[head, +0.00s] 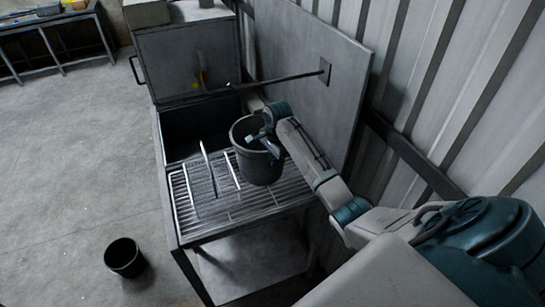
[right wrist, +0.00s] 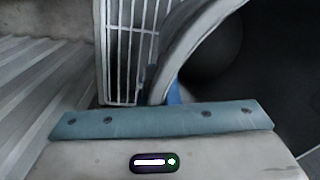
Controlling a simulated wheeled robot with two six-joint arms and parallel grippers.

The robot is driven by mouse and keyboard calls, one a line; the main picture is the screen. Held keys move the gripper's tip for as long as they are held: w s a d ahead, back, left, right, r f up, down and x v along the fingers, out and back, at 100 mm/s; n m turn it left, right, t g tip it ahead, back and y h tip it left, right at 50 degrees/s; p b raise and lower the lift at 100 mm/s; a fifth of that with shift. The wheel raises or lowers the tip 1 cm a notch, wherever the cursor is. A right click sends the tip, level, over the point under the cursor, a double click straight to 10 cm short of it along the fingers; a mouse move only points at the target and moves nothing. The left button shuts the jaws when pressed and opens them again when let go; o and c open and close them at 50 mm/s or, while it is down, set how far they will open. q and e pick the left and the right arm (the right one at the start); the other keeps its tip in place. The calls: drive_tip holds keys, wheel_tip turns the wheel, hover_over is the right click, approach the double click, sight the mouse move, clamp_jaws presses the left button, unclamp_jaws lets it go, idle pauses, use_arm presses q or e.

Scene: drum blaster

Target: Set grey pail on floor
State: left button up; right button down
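The grey pail (head: 257,168) is upright at the right side of the slatted metal grate of a workstation. I cannot tell whether its base touches the slats. My right gripper (head: 266,144) reaches to the pail's right rim from the right. In the right wrist view the pail's rim (right wrist: 190,45) runs between the two blue fingers (right wrist: 163,86), which sit close on both sides of its wall. The concrete floor (head: 70,165) lies left of the workstation. My left gripper is not in view.
A smaller black bucket (head: 125,258) stands on the floor at the lower left. Thin light strips (head: 208,168) stand on the grate (head: 205,212) left of the pail. A dark rod (head: 275,80) crosses above.

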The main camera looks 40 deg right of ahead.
drive_tip(key=shift+w+f, duration=0.1)
drive_tip(key=shift+w, duration=0.05)
drive_tip(key=c, duration=1.9)
unclamp_jaws()
drive_tip(key=shift+f, duration=0.1)
drive_tip(key=shift+o, duration=1.3)
